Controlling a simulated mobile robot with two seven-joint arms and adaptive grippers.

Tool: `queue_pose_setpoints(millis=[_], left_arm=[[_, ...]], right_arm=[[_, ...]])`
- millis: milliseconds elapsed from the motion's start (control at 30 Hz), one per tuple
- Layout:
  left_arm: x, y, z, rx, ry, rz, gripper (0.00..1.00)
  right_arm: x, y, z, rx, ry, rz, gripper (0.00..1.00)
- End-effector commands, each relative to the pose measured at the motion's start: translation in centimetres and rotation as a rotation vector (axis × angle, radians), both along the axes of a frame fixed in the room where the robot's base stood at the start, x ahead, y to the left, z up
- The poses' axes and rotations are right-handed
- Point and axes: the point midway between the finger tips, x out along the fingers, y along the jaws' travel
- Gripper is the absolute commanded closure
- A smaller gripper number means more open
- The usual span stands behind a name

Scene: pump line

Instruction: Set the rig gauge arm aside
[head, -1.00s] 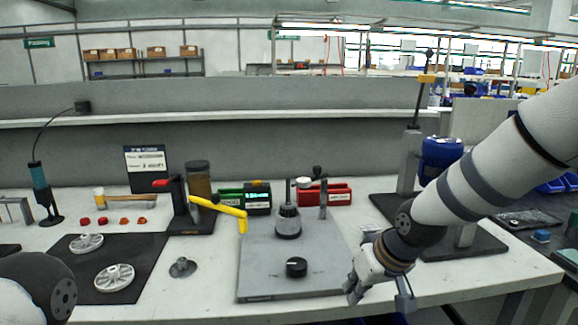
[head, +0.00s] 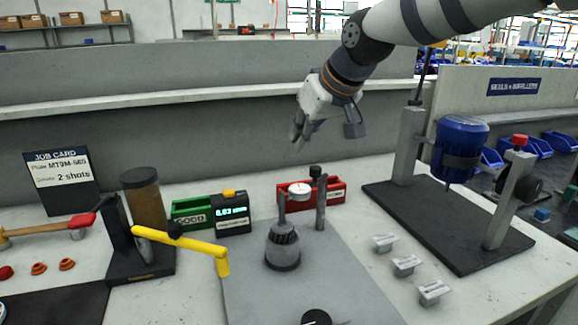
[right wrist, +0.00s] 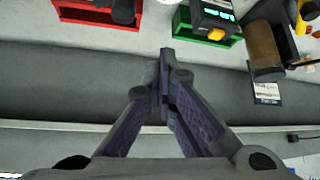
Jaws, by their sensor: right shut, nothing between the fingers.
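The rig plate (head: 250,290) is a grey slab on the bench. A dark ribbed hub on a round grey base (head: 283,255) stands on it. Just behind, a white-faced dial gauge (head: 300,189) sits above the hub beside a grey post with a black knob (head: 321,200); this looks like the gauge arm. How gauge and post join is too small to tell. My right gripper (head: 298,134) is in the air above and behind the gauge, apart from it, shut and empty; its closed fingers fill the middle of the right wrist view (right wrist: 163,62). My left gripper is out of view.
A yellow lever (head: 180,242) reaches over the plate's left edge. Green (head: 190,212) and red (head: 335,192) bins stand behind the plate. Several labelled grey blocks (head: 404,264) and a blue-motor press (head: 460,148) are to the right. The bench between plate and blocks is mostly clear.

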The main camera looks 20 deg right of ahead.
Motion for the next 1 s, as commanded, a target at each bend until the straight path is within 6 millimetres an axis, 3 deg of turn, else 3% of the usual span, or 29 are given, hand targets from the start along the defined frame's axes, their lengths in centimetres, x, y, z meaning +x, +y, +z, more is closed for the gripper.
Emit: queue_pose_setpoints(millis=[233,667,800,1000], left_arm=[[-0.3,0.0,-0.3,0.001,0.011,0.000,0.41],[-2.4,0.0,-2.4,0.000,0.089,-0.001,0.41],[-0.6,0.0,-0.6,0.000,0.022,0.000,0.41],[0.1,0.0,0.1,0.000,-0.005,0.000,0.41]], right_arm=[[0.6,0.2,-1.1,0.000,0.005,0.000,1.00],[6.1,1.9,-8.6,0.001,0.011,0.000,1.00],[3.7,1.2,-6.8,0.000,-0.013,0.001,1.00],[2.2,0.7,-7.3,0.000,-0.007,0.000,1.00]])
